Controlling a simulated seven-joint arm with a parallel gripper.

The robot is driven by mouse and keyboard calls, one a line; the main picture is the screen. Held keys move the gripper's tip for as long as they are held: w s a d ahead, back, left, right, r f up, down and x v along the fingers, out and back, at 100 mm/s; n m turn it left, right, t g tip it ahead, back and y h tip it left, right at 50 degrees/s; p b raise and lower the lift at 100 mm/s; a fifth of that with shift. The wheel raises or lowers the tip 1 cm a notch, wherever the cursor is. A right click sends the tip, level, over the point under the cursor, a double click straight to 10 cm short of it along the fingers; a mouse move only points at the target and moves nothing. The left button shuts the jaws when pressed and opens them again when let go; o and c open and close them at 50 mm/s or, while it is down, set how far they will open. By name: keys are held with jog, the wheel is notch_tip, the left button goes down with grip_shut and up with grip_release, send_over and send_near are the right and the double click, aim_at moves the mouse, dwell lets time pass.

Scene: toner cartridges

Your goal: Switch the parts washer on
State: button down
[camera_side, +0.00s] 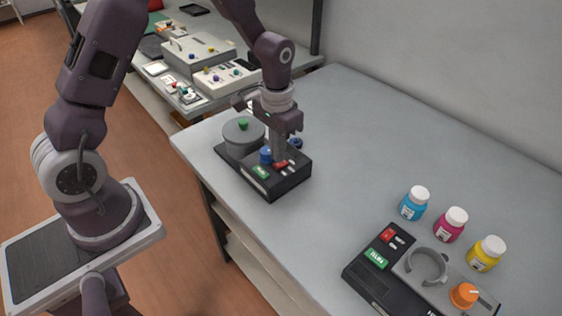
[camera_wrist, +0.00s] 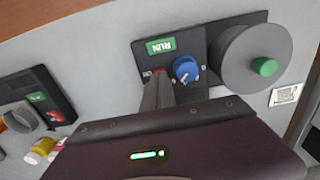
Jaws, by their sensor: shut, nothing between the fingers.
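The black device that I take for the parts washer (camera_side: 268,190) sits on the left part of the grey table. It has a grey lidded drum (camera_side: 241,139) with a green knob, a blue dial (camera_side: 265,156), a green RUN panel (camera_side: 261,172) and a red switch (camera_side: 280,164). The RUN panel (camera_wrist: 161,46) and blue dial (camera_wrist: 186,69) also show in the wrist view. My gripper (camera_side: 278,158) is shut and empty, fingers pointing down at the red switch. In the wrist view its fingertips (camera_wrist: 159,76) partly hide the switch, so I cannot tell contact or its position.
A second black device (camera_side: 378,281) with a red switch, grey ring and orange knob (camera_side: 464,295) stands at the front right. Cyan (camera_side: 413,204), magenta (camera_side: 450,226) and yellow (camera_side: 486,254) bottles stand behind it. The table middle is clear. Another bench with devices (camera_side: 226,78) is behind.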

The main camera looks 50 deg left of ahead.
jog(key=shift+f, duration=0.9)
dwell(0.5)
notch_tip(320, 180, up, 6)
jog(key=shift+f, duration=0.15)
jog(key=shift+r, duration=0.65)
jog(key=s+d+r+t, duration=0.1)
jog(key=s+r, duration=0.3)
jog(key=r, duration=0.2)
jog(key=s+r+t, duration=0.2)
jog(key=s+r, duration=0.3)
jog(key=r, duration=0.2)
jog(key=s+d+r+t, duration=0.1)
jog(key=s+r+t, duration=0.1)
jog(key=s, duration=1.1)
jog(key=shift+r+t, duration=0.3)
jog(key=shift+r, duration=0.5)
